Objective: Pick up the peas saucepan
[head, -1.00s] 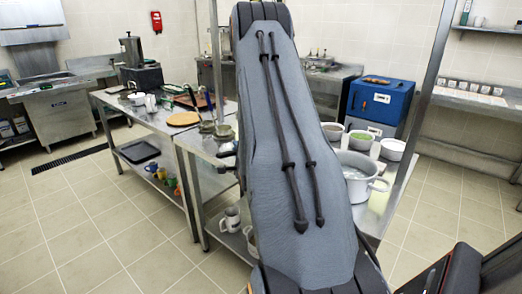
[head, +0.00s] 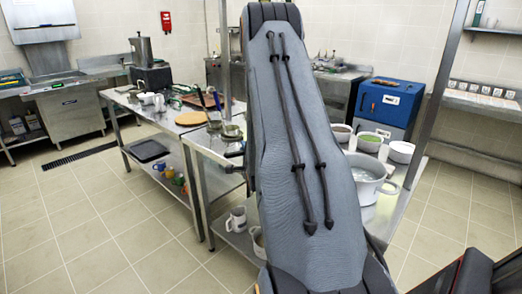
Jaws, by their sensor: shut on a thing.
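My grey arm fills the middle of the head view and hides much of the table behind it. My gripper is not visible; it is hidden behind the arm. No saucepan that I can clearly tell as the peas one shows. A round pale container with green contents (head: 369,142) stands on the right part of the steel table, right of my arm. I cannot tell whether it has a handle. A small dark shape (head: 235,168) shows at the arm's left edge; I cannot tell what it is.
A large light pot (head: 372,181) stands on the steel table right of my arm, near other pale containers. A blue box (head: 389,103) is behind them. Mugs (head: 236,219) are on the lower shelf. A metal post rises at the right. Floor at left is clear.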

